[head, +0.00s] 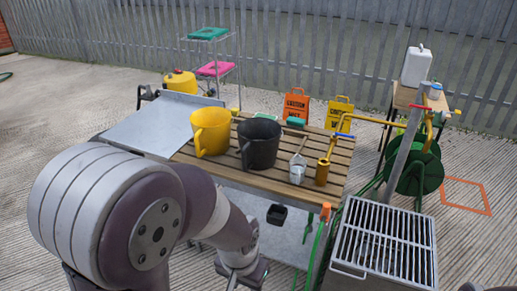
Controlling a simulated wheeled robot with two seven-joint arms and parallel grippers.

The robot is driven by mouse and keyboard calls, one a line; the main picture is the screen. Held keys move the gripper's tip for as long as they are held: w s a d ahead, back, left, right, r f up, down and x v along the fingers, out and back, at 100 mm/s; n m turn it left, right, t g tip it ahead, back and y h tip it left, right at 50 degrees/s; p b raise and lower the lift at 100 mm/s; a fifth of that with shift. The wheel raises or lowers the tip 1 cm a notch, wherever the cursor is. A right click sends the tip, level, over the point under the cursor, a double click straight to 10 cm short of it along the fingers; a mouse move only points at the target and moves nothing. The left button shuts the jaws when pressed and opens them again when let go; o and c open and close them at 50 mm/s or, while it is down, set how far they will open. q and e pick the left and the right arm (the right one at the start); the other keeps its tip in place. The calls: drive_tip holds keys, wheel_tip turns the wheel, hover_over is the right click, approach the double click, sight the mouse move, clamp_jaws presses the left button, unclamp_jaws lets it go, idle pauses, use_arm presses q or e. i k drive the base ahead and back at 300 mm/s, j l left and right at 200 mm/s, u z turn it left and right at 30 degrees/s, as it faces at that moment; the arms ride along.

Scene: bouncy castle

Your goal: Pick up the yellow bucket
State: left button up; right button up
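The yellow bucket (210,132) stands upright on the left part of a slatted wooden table (318,190). My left arm fills the lower left of the head view and bends down to my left gripper (243,274) at the bottom edge. The gripper is apart from the yellow bucket, lower and nearer to me. Its fingers are partly cut off, so I cannot tell whether it is open or shut. My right gripper does not show clearly.
A metal sheet (155,125) lies left of the yellow bucket. A metal grate (383,245) is at the lower right, with a green hose reel (420,172) behind it.

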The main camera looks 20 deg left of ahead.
sight(209, 136)
drive_tip(key=i+j, duration=0.85)
drive_tip(key=j, duration=0.15)
drive_tip(key=i+j+u, duration=0.15)
drive_tip(key=i+j, duration=0.65)
drive_tip(key=j, duration=0.2)
